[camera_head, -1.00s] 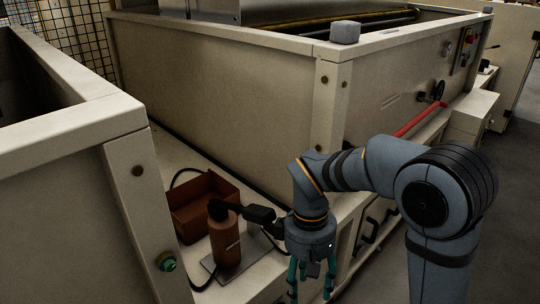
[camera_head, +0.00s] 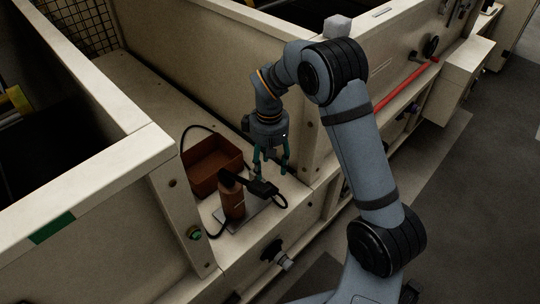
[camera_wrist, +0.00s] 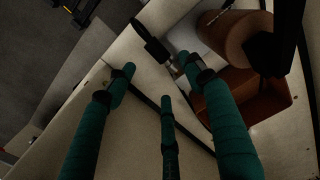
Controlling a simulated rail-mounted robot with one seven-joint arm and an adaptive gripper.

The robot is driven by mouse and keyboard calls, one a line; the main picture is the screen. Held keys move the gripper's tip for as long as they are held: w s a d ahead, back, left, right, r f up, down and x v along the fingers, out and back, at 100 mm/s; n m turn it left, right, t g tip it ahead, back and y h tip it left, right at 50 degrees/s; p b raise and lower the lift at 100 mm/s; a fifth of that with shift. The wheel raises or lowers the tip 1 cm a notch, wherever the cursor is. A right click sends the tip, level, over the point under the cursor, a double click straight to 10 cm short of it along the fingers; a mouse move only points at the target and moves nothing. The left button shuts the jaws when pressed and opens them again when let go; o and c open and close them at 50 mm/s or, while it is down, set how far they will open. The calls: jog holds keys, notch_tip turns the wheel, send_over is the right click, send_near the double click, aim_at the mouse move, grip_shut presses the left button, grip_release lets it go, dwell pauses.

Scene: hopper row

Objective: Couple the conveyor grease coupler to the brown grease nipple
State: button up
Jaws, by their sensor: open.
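My gripper (camera_head: 271,171) is open and empty, with teal fingers pointing down. It is just behind and right of a brown cylinder (camera_head: 233,203) on a grey plate. A black part (camera_head: 261,188) juts right from the cylinder's top, with a dark hose looping near its end; it may be the grease coupler. In the wrist view the spread fingers (camera_wrist: 158,78) show, with the cylinder (camera_wrist: 228,36) at upper right and a dark fitting (camera_wrist: 152,44) beyond the fingertips. A small brown round fitting (camera_head: 172,183) sits on the left post; I cannot tell whether it is the nipple.
A brown open box (camera_head: 213,172) stands behind the cylinder, close to my gripper. A green fitting (camera_head: 194,233) is on the left post. Cream hopper walls (camera_head: 100,195) flank the ledge. A red bar (camera_head: 405,87) runs along the right hopper. The ledge behind the box is clear.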

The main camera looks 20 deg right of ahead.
aim_at(269, 182)
notch_tip(269, 182, down, 8)
jog(key=shift+r, duration=0.15)
jog(key=shift+c, duration=0.5)
jog(key=c, duration=1.1)
jog(key=shift+c, duration=0.5)
grip_shut()
